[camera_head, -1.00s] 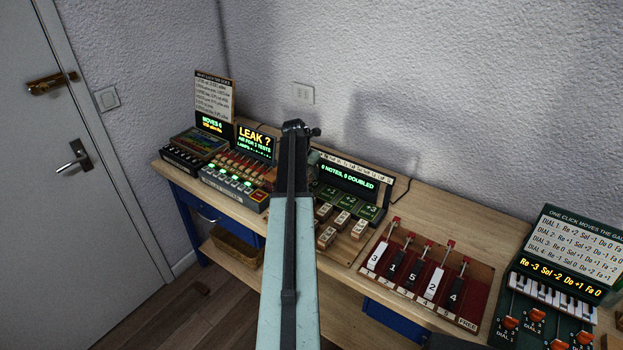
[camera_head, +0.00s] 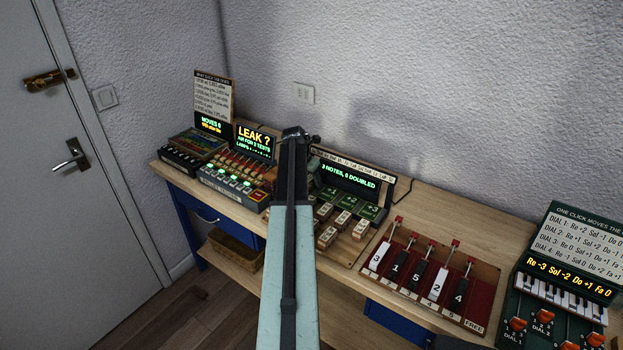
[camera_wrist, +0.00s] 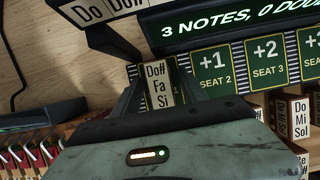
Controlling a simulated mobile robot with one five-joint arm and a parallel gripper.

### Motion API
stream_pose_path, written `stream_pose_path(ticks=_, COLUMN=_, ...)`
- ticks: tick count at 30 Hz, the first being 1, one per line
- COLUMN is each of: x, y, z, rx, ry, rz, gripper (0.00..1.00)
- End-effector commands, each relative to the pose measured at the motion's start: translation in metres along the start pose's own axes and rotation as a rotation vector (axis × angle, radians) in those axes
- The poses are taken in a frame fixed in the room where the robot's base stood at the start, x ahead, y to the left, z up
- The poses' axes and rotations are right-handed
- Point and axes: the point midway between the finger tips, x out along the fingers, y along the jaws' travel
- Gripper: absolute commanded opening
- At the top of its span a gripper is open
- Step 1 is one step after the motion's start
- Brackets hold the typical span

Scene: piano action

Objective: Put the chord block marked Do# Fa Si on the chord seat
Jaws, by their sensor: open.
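The chord block marked Do# Fa Si (camera_wrist: 158,88) stands between the two fingers of my gripper (camera_wrist: 160,78) in the wrist view. The fingers are open, one on each side of it. It is at the left end of the row of green seats, beside the Seat 2 plate (camera_wrist: 212,72). The seat under it is hidden by the block and my gripper. The display (camera_head: 348,178) above the seats reads 3 notes, 0 doubled. In the head view my own arm hides my gripper and this block.
Other chord blocks stand in front of the seats, one marked Do Mi Sol (camera_wrist: 301,118). A note strip (camera_wrist: 100,10) runs above the display. A lever panel (camera_head: 430,275) lies right of the blocks, and the leak test unit (camera_head: 236,180) is to the left.

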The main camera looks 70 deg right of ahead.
Motion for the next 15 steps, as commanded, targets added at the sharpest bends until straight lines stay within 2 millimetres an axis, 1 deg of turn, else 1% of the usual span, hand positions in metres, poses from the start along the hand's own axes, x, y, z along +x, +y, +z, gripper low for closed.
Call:
stream_pose_path(ticks=4, x=-0.009, y=0.0, z=0.002, rx=0.0, ry=0.0, rz=0.0, gripper=0.5)
stream_pose_path(ticks=8, x=-0.03, y=-0.001, z=0.003, rx=0.0, ry=0.0, rz=0.0, gripper=0.5)
stream_pose_path(ticks=11, x=-0.052, y=-0.001, z=0.004, rx=0.0, ry=0.0, rz=0.0, gripper=0.5)
stream_pose_path(ticks=15, x=-0.087, y=-0.002, z=0.005, rx=0.001, ry=0.0, rz=0.0, gripper=0.5)
